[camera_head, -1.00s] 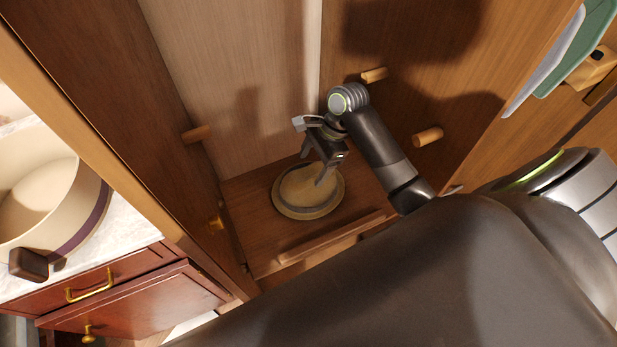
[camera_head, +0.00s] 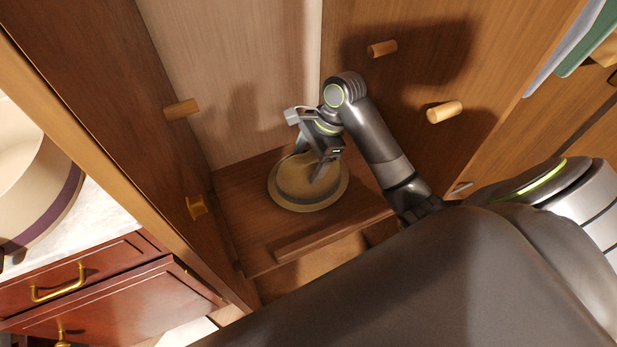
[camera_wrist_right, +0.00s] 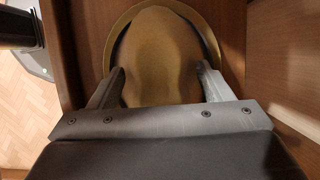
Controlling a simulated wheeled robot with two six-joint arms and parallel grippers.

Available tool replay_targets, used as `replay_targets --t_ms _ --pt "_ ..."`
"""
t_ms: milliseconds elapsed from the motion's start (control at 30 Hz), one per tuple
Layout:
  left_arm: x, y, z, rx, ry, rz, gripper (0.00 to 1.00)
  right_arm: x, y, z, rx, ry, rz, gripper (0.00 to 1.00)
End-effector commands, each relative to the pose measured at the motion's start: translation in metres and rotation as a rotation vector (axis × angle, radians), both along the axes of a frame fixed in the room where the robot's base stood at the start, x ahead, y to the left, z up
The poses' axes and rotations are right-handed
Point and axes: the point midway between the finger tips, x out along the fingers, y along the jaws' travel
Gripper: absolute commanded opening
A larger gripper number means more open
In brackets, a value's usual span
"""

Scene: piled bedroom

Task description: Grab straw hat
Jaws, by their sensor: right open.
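The straw hat (camera_head: 296,186) lies brim down on a wooden shelf (camera_head: 245,225) inside a cabinet. It is tan with a darker band around the crown. My right gripper (camera_head: 308,166) points down at the hat, open, with its fingers at the crown. In the right wrist view the hat's crown (camera_wrist_right: 160,55) shows between the two spread fingers of the gripper (camera_wrist_right: 161,82). I cannot tell whether either finger touches the crown. My left gripper is not in view.
Wooden pegs stick out from the cabinet walls, one on the left (camera_head: 181,109) and others on the right (camera_head: 444,112). A raised wooden strip (camera_head: 330,236) runs along the shelf's front. A red-brown drawer cabinet (camera_head: 110,285) stands at lower left.

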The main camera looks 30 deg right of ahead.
Motion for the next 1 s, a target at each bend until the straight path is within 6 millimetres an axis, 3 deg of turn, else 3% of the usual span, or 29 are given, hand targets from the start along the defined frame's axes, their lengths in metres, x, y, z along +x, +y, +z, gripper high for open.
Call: replay_targets --t_ms 267,767,1000 --pt "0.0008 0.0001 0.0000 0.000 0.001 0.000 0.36 0.0000 0.0004 0.0000 0.000 0.000 0.000 0.73" --pt "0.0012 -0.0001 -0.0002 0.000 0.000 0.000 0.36 -0.0005 0.0001 -0.0010 0.000 0.003 -0.001 0.09" --pt "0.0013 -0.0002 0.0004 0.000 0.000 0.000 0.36 -0.0006 0.0000 0.0002 -0.001 0.003 -0.001 0.09"
